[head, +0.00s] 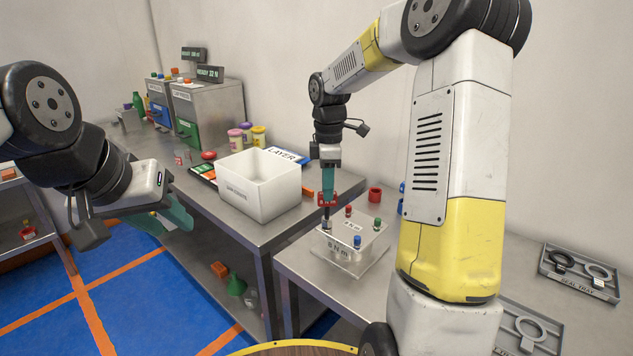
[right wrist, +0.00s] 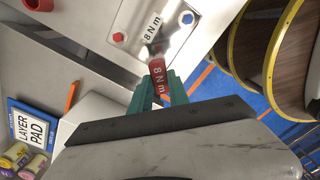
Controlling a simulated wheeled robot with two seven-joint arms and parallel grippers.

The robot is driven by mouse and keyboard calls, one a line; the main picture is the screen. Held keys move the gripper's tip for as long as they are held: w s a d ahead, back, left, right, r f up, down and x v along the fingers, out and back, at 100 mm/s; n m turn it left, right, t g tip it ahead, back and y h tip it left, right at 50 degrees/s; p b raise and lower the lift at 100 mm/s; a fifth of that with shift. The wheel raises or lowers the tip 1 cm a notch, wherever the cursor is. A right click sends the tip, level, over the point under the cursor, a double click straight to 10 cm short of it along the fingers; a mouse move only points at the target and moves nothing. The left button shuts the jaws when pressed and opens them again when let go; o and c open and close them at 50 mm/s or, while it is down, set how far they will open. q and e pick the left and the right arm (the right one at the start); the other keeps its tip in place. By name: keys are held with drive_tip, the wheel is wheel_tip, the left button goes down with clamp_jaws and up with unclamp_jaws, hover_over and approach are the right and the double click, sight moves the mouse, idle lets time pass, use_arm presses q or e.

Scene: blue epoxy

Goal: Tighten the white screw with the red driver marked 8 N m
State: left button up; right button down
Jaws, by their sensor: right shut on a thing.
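Red (head: 348,210), green (head: 377,223) and blue (head: 357,241) screws stand on the block. My left gripper (head: 170,219) is open and empty, left of the table.
A white box (head: 260,183) stands left of the block, with a layer pad (head: 286,155) behind it. A red cup (head: 375,194) stands behind the block. A grey seal tray (head: 579,273) lies at the right. Cabinets (head: 207,110) and jars stand at the back left.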

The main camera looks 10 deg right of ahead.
drive_tip(key=shift+f, duration=0.15)
drive_tip(key=c, duration=1.2)
unclamp_jaws()
drive_tip(key=shift+o, duration=0.2)
